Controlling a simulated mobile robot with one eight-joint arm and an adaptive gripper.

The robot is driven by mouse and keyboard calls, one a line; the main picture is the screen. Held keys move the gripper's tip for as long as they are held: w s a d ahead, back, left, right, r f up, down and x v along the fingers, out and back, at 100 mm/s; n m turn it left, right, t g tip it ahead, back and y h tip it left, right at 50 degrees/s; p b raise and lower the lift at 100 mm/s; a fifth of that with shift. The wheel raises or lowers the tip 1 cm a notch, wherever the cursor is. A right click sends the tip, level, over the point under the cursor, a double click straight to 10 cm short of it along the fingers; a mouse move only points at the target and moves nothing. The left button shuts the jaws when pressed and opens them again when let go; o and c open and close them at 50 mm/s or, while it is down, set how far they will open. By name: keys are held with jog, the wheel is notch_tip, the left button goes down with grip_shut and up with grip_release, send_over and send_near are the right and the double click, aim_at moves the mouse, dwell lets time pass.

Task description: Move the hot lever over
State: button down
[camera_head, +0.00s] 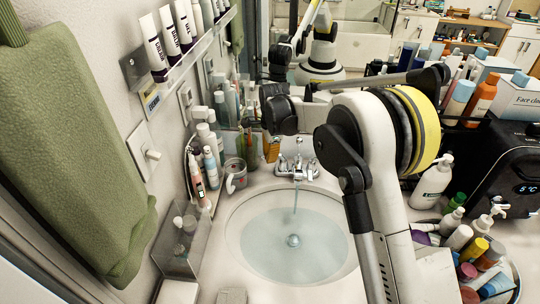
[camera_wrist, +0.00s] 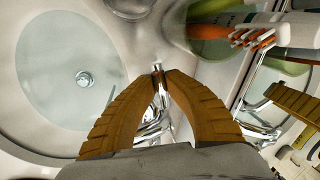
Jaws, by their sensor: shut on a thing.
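The chrome faucet (camera_head: 297,172) stands at the back of the sink, with a lever on each side. Water runs from its spout into the basin. My gripper (camera_head: 274,153) reaches down at the faucet's left side, partly hidden by my wrist. In the wrist view my gripper's brown ribbed fingers (camera_wrist: 161,74) close at their tips on the chrome end of a lever (camera_wrist: 157,66). I take this as the hot lever; no marking is readable. The faucet body (camera_wrist: 152,125) shows between the fingers, partly hidden by them.
The round sink basin (camera_head: 255,250) holds water. A grey mug (camera_head: 235,176) and several tubes and bottles stand close left of the faucet. A white pump bottle (camera_head: 432,183) and crowded toiletries stand right. A mirror backs the counter.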

dwell(0.3)
jog(key=c, duration=1.4)
grip_release()
jog(key=shift+w+f, duration=0.1)
jog(key=r, duration=0.4)
jog(key=s+r, duration=0.1)
jog(key=r, duration=0.3)
jog(key=s+r, duration=0.1)
jog(key=r, duration=0.3)
jog(key=shift+s+d, duration=0.1)
jog(key=shift+d, duration=0.3)
